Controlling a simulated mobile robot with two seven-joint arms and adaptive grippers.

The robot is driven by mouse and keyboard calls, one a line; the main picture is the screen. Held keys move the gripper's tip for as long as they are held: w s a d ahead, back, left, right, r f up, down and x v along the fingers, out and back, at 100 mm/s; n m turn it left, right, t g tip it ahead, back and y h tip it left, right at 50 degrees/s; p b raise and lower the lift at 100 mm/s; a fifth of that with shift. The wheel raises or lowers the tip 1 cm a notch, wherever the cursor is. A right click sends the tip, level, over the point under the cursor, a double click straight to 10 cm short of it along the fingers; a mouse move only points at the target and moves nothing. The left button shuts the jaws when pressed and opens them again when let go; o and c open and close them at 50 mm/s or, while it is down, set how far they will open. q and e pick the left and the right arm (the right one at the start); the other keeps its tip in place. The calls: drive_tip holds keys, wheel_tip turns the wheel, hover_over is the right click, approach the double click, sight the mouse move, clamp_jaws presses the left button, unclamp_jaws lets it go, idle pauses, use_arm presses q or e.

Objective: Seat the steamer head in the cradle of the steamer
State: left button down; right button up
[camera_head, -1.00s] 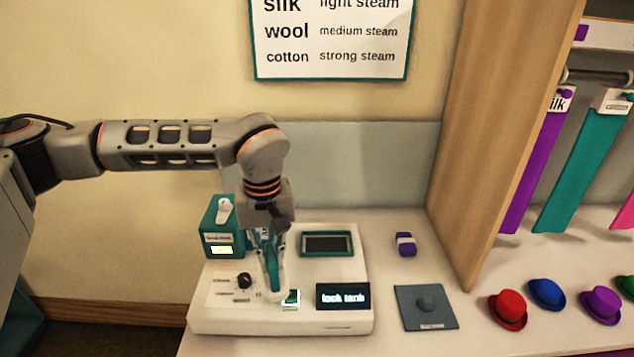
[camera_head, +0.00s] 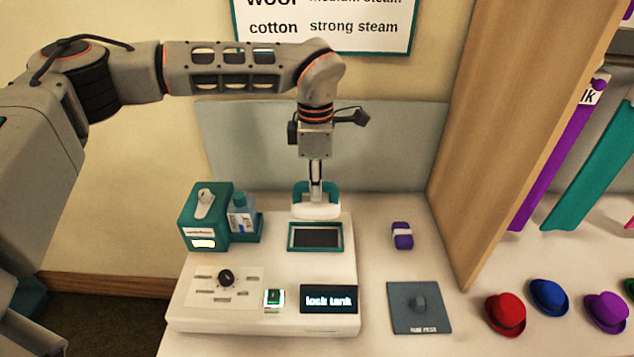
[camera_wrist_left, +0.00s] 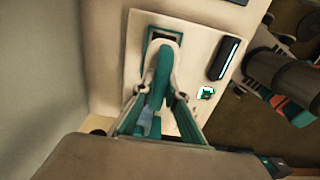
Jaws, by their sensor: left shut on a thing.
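The steamer head (camera_head: 316,211), white with a teal handle, is held by my left gripper (camera_head: 315,187). It appears upright, white part down, at the far edge of the cradle (camera_head: 315,248), a dark recess with a teal rim. The recess looks empty in the head view. Whether the head touches the rim or hovers I cannot tell. In the left wrist view the teal handle (camera_wrist_left: 153,92) sits between the fingers and the head covers part of the recess. The steamer (camera_head: 270,320) is a white base whose display (camera_head: 329,299) reads "lock tank". My right gripper is out of view.
A teal box (camera_head: 196,231) and a blue bottle (camera_head: 241,222) stand at the steamer's back left. A grey pad (camera_head: 419,308), purple block (camera_head: 402,236) and hats (camera_head: 505,313) lie to the right.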

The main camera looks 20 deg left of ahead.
sight(316, 207)
use_arm(q)
drive_tip(key=shift+f+b, duration=0.35)
drive_tip(key=shift+f, duration=0.85)
drive_tip(key=shift+f+b, duration=0.65)
drive_tip(key=shift+f, duration=0.15)
drive_tip(key=shift+f+b, duration=0.5)
drive_tip(key=shift+f, duration=0.6)
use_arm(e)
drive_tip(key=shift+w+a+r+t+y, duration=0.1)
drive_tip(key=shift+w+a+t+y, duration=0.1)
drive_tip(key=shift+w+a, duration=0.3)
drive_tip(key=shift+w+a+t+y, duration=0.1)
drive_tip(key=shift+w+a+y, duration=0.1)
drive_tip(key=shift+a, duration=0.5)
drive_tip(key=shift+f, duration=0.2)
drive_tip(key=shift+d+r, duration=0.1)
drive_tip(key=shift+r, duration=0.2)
use_arm(q)
drive_tip(key=shift+f+b, duration=0.3)
drive_tip(key=shift+f, duration=0.6)
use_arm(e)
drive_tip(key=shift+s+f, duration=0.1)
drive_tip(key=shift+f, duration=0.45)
use_arm(q)
drive_tip(key=shift+f, duration=0.2)
